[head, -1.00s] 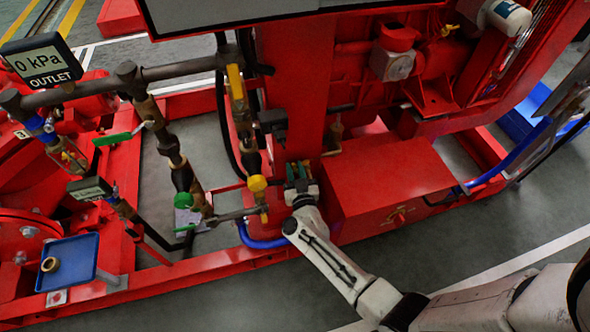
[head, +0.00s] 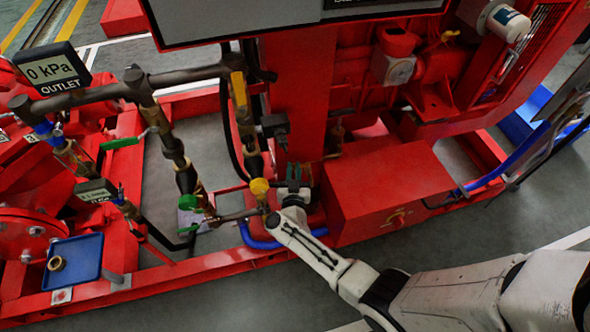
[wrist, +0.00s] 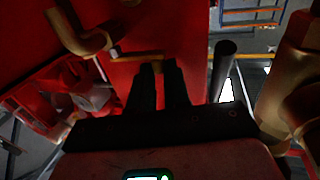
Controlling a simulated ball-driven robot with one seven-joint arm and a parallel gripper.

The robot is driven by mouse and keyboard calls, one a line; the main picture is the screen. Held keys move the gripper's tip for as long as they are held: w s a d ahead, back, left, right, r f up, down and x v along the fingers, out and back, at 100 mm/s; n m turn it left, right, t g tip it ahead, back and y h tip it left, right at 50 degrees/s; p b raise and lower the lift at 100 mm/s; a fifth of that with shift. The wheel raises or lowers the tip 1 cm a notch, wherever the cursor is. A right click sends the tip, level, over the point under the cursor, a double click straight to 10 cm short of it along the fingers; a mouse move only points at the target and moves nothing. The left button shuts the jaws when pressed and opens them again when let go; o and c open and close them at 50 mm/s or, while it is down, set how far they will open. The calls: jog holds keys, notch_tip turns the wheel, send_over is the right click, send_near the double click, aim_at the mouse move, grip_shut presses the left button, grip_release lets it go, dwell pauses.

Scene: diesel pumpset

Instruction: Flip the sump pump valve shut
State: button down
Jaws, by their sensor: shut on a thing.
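My gripper (head: 293,173) is low beside the brass piping and left of the red box, reaching down to the red pumpset. In the wrist view its two dark fingers (wrist: 160,72) are close together, with their tips at a thin yellow lever (wrist: 141,56). They are shut on that lever, which lies roughly crosswise in front of a red panel. The lever runs from beside a brass elbow fitting (wrist: 88,38) at the upper left. The part between the fingertips is hidden. In the head view the gripper covers the lever, so I cannot make it out there.
A red box (head: 390,185) stands close on the right. Green-handled valves (head: 122,143) and a blue tray (head: 88,250) are farther left. Grey floor is free in front.

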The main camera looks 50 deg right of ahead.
jog(key=c, duration=1.1)
grip_release()
jog(key=p+v, duration=0.2)
jog(key=v, duration=0.8)
jog(key=shift+s+a, duration=0.25)
